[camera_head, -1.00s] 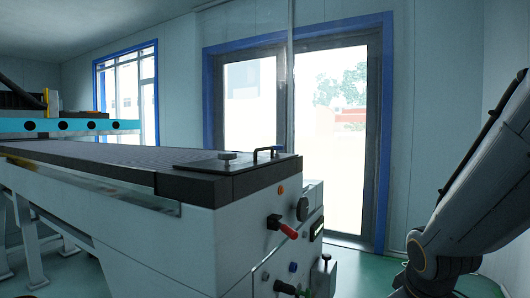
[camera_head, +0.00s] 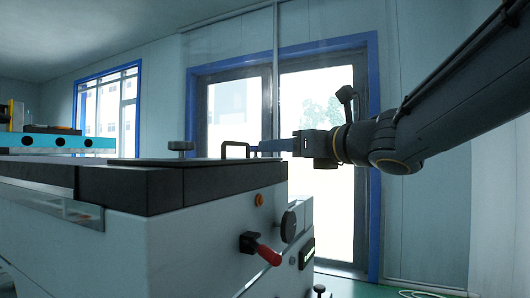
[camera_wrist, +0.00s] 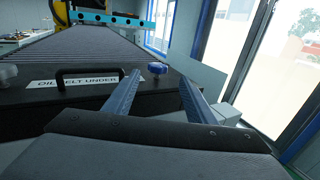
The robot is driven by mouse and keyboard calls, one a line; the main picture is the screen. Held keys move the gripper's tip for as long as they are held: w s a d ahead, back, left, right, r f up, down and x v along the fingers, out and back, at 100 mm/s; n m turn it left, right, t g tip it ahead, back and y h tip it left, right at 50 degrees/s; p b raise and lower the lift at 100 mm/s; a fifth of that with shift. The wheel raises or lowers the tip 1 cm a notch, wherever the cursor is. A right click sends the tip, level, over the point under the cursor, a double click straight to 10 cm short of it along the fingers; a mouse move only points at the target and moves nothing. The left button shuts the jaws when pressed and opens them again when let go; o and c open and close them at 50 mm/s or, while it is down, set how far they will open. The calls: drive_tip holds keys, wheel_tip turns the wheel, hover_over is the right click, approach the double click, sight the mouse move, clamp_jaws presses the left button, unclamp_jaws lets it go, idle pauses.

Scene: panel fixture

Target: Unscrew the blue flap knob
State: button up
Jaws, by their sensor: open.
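The blue flap knob (camera_wrist: 157,68) sits at the right end of the dark flap (camera_wrist: 40,97) in the wrist view. The flap carries a partly covered label reading "OIL BELT UNDER" and a black handle (camera_wrist: 62,78). My gripper (camera_wrist: 160,77) is open, with its two blue fingers apart on either side of the knob's line of sight. The knob looks just beyond the fingertips, not gripped. In the head view my gripper (camera_head: 254,148) points left at the handle's height, and the blue knob cannot be made out there.
A grey knob (camera_head: 180,147) stands at the flap's other end. A blue crossbar (camera_head: 60,142) spans the bed behind. A glass door stands beyond.

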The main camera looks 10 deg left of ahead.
sight(256, 152)
drive_tip(key=shift+p+x, duration=0.8)
drive_tip(key=shift+x, duration=3.1)
drive_tip(key=shift+s+a, duration=0.1)
drive_tip(key=shift+a, duration=0.05)
drive_tip(key=shift+c, duration=0.5)
drive_tip(key=c, duration=1)
drive_tip(key=shift+o, duration=0.2)
drive_tip(key=shift+n+g+y, duration=0.3)
drive_tip(key=shift+n+g, duration=0.1)
